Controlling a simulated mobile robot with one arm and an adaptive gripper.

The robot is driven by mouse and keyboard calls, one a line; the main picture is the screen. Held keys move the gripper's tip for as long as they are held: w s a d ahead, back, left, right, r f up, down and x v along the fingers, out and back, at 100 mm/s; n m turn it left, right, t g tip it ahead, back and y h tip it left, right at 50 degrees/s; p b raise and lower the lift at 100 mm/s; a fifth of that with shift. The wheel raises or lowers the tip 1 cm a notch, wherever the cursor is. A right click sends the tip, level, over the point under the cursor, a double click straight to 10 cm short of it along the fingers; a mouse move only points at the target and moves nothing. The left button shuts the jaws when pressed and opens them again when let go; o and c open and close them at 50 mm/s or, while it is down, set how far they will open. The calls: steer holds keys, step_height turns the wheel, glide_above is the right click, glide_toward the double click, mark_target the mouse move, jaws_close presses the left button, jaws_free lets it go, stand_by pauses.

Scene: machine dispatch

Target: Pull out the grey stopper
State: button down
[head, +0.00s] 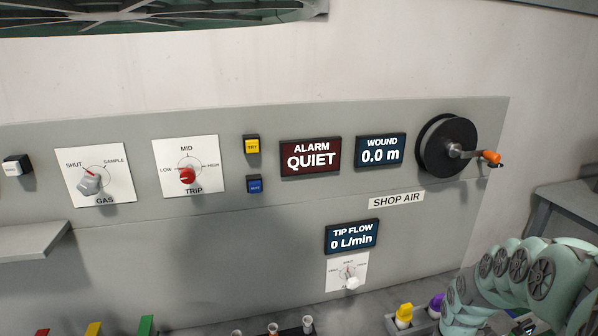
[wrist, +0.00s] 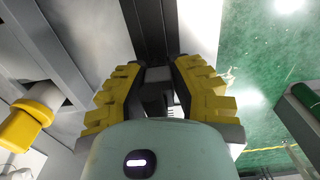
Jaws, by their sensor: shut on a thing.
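My gripper (wrist: 158,72) shows in the wrist view with its yellow-padded fingers closed in on a small dark grey piece, the grey stopper (wrist: 155,98). Much of the stopper is hidden by the fingers and by the pale housing in front. Whether it is seated in or clear of anything cannot be told. In the head view my arm comes in at the bottom right, and neither the fingertips nor the grey stopper can be made out there.
A yellow stopper (head: 404,311) and a purple stopper (head: 437,303) stand in a grey rack (head: 391,323) beside my arm. Several small tubes stand at the bottom middle. The wall panel (head: 300,220) behind carries knobs, displays and a reel (head: 440,140) with an orange handle.

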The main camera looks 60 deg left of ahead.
steer(key=shift+r, duration=0.15)
steer(key=shift+r+p, duration=2.15)
steer(key=shift+r, duration=0.65)
steer(key=shift+r+p, duration=1.1)
steer(key=shift+r, duration=0.3)
